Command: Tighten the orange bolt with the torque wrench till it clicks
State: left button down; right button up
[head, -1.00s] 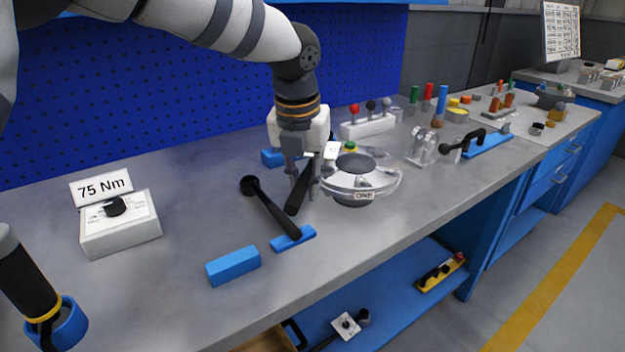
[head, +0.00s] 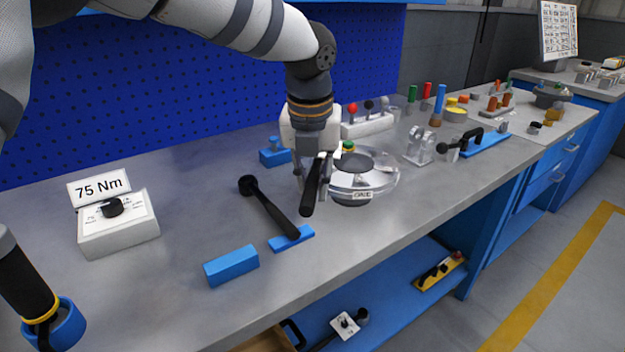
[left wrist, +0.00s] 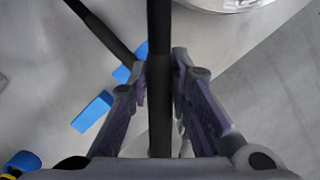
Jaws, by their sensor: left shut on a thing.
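My left gripper (head: 313,172) is shut on the black handle of a torque wrench (head: 310,197), beside the flanged shell (head: 382,181). The handle's free end points toward the front of the bench. In the left wrist view the black bar (left wrist: 159,110) runs between the two fingers (left wrist: 160,80). The shell is a round metal piece with a grey centre and a green-topped part (head: 348,146) at its back. The wrench's head is hidden by the gripper, and I cannot make out the orange bolt at the shell. My right gripper is not in view.
A second black long-handled tool (head: 268,208) lies left of the gripper, its end on a blue rest (head: 291,239). A blue block (head: 231,267) is nearer the front edge. A dial box (head: 118,226) with a "75 Nm" sign (head: 99,187) stands left. Bare bench lies between.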

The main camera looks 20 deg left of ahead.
pick_arm(q)
jog(key=shift+r, duration=3.1)
